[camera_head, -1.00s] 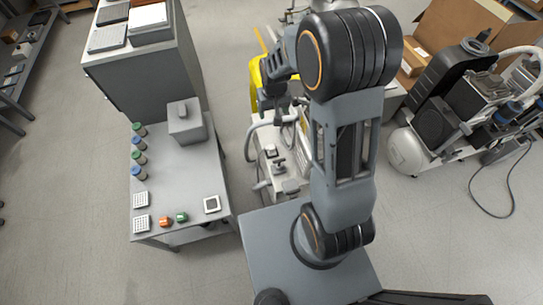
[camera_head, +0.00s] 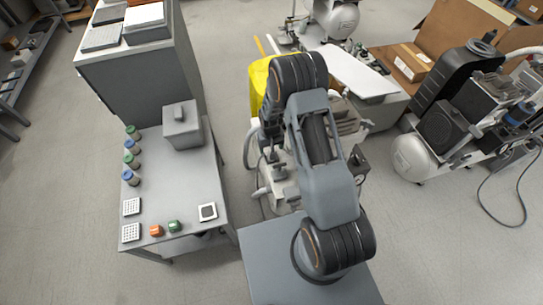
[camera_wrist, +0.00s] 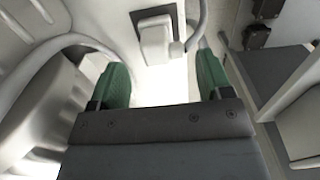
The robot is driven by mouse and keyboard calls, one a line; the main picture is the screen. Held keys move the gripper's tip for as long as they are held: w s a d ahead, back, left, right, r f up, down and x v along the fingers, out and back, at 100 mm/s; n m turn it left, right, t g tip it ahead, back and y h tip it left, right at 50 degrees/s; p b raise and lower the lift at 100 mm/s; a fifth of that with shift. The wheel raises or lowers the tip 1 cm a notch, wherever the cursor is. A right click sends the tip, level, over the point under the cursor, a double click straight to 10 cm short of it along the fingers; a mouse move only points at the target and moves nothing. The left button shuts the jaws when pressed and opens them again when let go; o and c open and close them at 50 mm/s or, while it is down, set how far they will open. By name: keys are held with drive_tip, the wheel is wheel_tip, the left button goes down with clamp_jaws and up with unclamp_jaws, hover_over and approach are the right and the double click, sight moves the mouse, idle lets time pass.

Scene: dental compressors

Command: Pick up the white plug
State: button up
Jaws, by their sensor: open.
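In the wrist view, my gripper (camera_wrist: 162,78) is open, with its two green fingertips apart and nothing between them. A small white block-shaped piece (camera_wrist: 155,38) lies just beyond the fingertips, near the middle. It may be the white plug, but I cannot tell for sure. It sits against a pale housing, and a grey-white hose curves down close to its right side. In the head view, my arm hides the gripper and most of the white compressor unit (camera_head: 279,178) under it, and I cannot make out the plug there.
A grey table (camera_head: 180,190) with a grey box (camera_head: 183,130), jars and small parts stands to the left. A yellow piece (camera_head: 257,85) is behind my arm. Another compressor (camera_head: 450,130) and a cardboard box (camera_head: 410,62) are on the right.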

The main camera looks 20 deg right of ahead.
drive_tip(key=shift+d+f+b, duration=0.15)
drive_tip(key=shift+f+b, duration=0.2)
drive_tip(key=shift+f, duration=1.15)
drive_tip(key=shift+d+f+b, duration=0.1)
drive_tip(key=shift+f+b, duration=0.2)
drive_tip(key=shift+f, duration=1.15)
drive_tip(key=c, duration=1)
drive_tip(key=shift+r, duration=0.1)
drive_tip(key=shift+c, duration=0.2)
